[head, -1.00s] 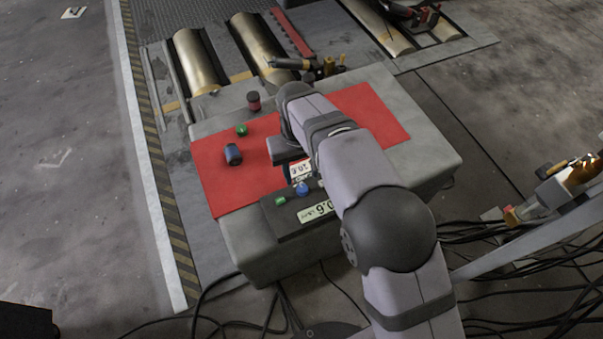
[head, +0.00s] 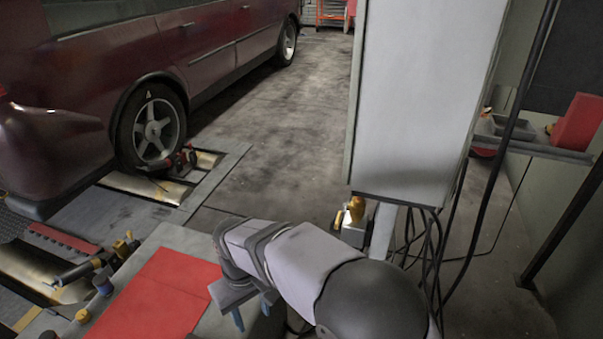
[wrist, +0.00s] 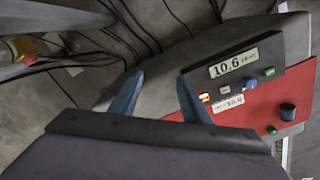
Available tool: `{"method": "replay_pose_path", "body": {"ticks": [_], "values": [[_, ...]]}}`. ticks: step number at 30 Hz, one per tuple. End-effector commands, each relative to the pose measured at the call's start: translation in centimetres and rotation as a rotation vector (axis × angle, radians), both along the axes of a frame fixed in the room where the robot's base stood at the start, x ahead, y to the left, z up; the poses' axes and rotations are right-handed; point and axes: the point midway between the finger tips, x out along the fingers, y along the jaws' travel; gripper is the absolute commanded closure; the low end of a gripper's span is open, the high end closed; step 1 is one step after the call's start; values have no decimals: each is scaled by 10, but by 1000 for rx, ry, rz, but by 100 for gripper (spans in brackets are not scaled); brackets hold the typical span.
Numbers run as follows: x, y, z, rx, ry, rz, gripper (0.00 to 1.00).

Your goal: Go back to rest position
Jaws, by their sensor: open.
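My gripper (head: 251,316) is low in the head view, at the right edge of the grey bench with the red mat (head: 160,300). Its two blue fingers point down. In the wrist view my gripper (wrist: 160,78) shows its fingers spread apart with nothing between them. Beyond the fingers are the bench side and dark cables on the floor.
A grey cabinet (head: 420,100) with hanging cables stands right of my arm. A dark red van (head: 70,90) is at left.

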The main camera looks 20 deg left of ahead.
Motion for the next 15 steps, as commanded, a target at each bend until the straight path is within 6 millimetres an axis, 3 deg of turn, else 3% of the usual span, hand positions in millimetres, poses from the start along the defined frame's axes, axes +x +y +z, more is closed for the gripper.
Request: {"method": "replay_pose_path", "body": {"ticks": [1, 3, 6, 12, 15], "values": [[19, -33, 7, 2, 1, -76, 57], [38, -77, 13, 4, 2, -172, 57], [52, -142, 19, 7, 4, -310, 57], [43, -262, 23, 12, 7, -579, 57], [27, -303, 21, 13, 9, -686, 57]]}}
